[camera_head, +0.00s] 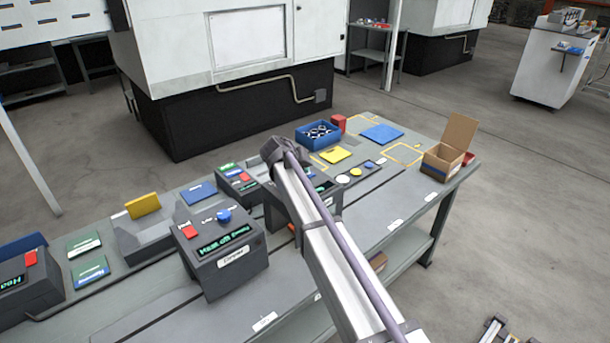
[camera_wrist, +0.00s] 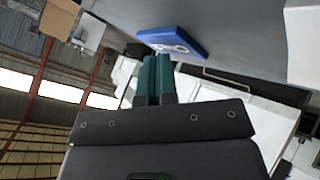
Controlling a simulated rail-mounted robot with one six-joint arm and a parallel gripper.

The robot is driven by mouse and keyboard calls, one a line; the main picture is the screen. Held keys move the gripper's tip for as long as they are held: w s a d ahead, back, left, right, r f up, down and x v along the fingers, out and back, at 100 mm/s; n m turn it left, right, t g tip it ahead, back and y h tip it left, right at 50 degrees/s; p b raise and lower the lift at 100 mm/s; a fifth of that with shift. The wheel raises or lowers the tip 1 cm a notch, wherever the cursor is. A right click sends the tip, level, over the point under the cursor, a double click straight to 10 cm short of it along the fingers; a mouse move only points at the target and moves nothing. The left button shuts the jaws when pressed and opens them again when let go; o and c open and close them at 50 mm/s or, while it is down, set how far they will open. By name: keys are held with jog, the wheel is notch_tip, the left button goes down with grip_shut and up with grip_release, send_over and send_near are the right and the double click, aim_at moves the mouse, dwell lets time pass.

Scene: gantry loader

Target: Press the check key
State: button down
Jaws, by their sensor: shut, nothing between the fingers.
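No key readable as "check" shows. A dark console (camera_head: 222,254) with a green display, a red key (camera_head: 190,232) and a blue knob (camera_head: 224,215) stands at the bench's front. A third console (camera_head: 322,184), with a green display, is partly hidden by my arm. My gripper's teal fingers (camera_wrist: 155,66) are together and empty in the wrist view. A blue object with white markings (camera_wrist: 176,41) lies just beyond them; I cannot tell if they touch. In the head view, my arm hides the gripper.
A blue bin of rings (camera_head: 318,135), a yellow pad (camera_head: 335,155), a blue pad (camera_head: 382,134) and an open cardboard box (camera_head: 441,160) are on the right half of the bench. A yellow block (camera_head: 142,205) in a grey holder and another console (camera_head: 28,280) are at left.

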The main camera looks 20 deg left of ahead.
jog(key=shift+r+p, duration=0.6)
jog(key=shift+r, duration=0.15)
notch_tip(320, 180, up, 5)
jog(key=p, duration=0.5)
jog(key=shift+r, duration=0.1)
